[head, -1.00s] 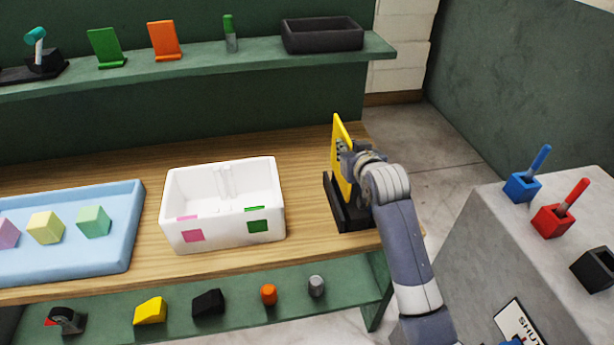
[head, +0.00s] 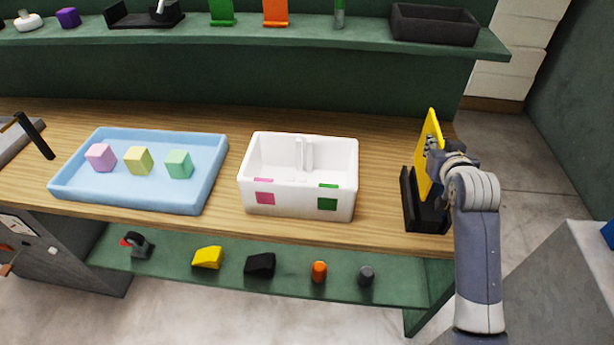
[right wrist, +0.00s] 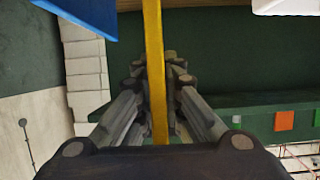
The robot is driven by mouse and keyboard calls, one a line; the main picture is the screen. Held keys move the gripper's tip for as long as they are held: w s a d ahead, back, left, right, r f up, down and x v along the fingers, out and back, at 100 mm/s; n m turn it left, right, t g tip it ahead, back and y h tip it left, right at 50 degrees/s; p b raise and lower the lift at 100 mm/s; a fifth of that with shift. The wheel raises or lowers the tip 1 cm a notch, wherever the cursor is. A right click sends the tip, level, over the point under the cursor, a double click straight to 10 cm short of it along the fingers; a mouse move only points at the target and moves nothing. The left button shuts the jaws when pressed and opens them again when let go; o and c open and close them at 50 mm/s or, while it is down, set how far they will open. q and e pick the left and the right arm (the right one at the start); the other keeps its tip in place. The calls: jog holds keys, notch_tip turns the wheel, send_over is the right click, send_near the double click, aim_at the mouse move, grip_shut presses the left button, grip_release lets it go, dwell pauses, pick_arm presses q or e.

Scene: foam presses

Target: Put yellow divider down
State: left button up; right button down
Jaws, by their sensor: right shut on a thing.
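The yellow divider (head: 430,150) is a thin upright panel at the right end of the wooden table. It stands at the black holder (head: 411,205); whether its lower edge sits in the slot is hard to tell. My right gripper (head: 436,152) is shut on the divider from the right side. In the right wrist view the divider (right wrist: 154,60) shows edge-on as a yellow strip between the fingers (right wrist: 158,90). The white bin (head: 300,195) with pink and green marks stands left of the holder. My left gripper is not in view.
A blue tray (head: 135,197) with three pastel blocks lies left of the bin. A shelf above holds a dark bin (head: 434,24) and upright stands. The lower shelf holds several small objects. Bare table lies between the bin and the holder.

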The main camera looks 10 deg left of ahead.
jog(key=shift+r, duration=0.1)
pick_arm(q)
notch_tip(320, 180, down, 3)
jog(key=b, duration=0.2)
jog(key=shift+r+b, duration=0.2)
jog(key=shift+b, duration=0.1)
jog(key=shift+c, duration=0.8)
pick_arm(e)
jog(key=r+v, duration=0.1)
jog(key=v, duration=0.8)
jog(key=w+a+r+v, duration=0.1)
jog(key=r+v, duration=0.1)
jog(key=v, duration=0.8)
jog(key=shift+w+a+r, duration=0.2)
jog(key=shift+a+r, duration=0.05)
jog(key=shift+r, duration=0.1)
